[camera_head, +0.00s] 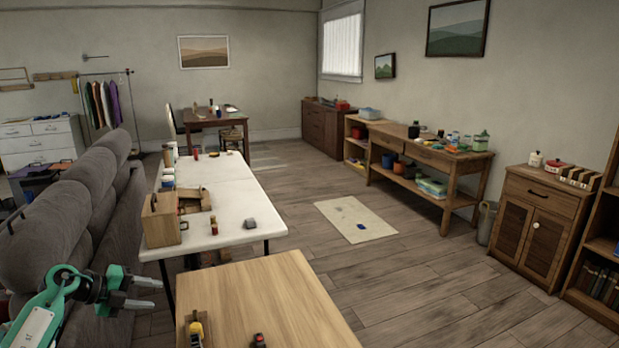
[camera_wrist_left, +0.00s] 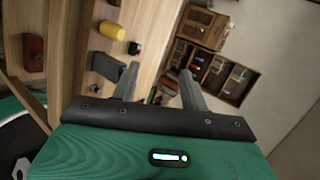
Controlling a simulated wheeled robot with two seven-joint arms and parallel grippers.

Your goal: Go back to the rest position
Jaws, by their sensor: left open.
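My left gripper (camera_head: 156,294) is at the lower left of the head view, with its teal arm coming in from the left. Its two grey fingers are apart and nothing is between them. It is beside the grey sofa and left of the near wooden table (camera_head: 265,295). In the left wrist view the open fingers (camera_wrist_left: 160,80) show from behind, with wooden surfaces beyond them. My right gripper is not in view.
A yellow-topped item (camera_head: 196,328) and a small dark red item (camera_head: 259,340) are on the near table's front part. The white table (camera_head: 235,190) bears an open wooden box (camera_head: 160,220). The grey sofa (camera_head: 60,220) stands left. Floor at right is open.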

